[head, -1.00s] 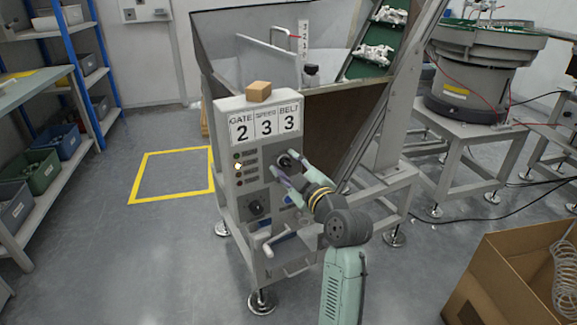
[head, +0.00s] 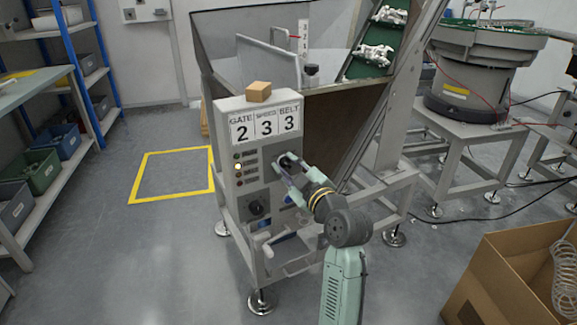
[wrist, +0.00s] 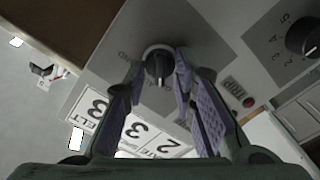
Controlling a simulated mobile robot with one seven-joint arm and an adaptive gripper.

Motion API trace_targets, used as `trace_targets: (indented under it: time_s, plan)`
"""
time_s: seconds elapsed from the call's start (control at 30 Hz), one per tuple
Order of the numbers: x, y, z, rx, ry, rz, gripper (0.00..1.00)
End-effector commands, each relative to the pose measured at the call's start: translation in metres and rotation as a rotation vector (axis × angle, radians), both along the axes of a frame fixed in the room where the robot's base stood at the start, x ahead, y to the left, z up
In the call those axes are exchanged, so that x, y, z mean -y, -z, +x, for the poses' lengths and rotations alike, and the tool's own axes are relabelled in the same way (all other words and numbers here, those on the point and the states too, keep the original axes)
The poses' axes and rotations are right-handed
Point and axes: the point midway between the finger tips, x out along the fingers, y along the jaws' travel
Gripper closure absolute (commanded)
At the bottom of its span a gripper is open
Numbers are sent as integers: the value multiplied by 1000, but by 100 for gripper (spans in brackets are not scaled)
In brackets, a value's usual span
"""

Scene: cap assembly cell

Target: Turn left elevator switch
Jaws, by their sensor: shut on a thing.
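The grey control panel (head: 253,185) stands on the front of the elevator machine. A black rotary switch (wrist: 158,66) with a light pointer mark sits on a grey plate with partly readable lettering in the wrist view. My gripper (wrist: 160,75) is shut on this switch, with one finger on each side of its knob. In the head view my gripper (head: 284,172) reaches the panel's upper right, and its fingers partly cover the switch there. A second dial (wrist: 303,38) with numbers around it is apart from my fingers; it shows lower left on the panel (head: 256,208).
A lever handle (head: 282,239) sticks out below. A cardboard box (head: 510,275) stands at right.

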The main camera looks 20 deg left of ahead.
Motion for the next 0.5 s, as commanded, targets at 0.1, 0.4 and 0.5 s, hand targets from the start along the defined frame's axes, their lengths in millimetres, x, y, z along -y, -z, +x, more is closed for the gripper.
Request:
trace_targets:
  time_s: [0.1, 0.4, 0.5]
  plan:
    - [0, -1, 0, -57, -1, 50, 100]
    - [1, -3, 1, -259, -1, 233, 100]
    - [1, -3, 1, -330, -1, 297, 100]
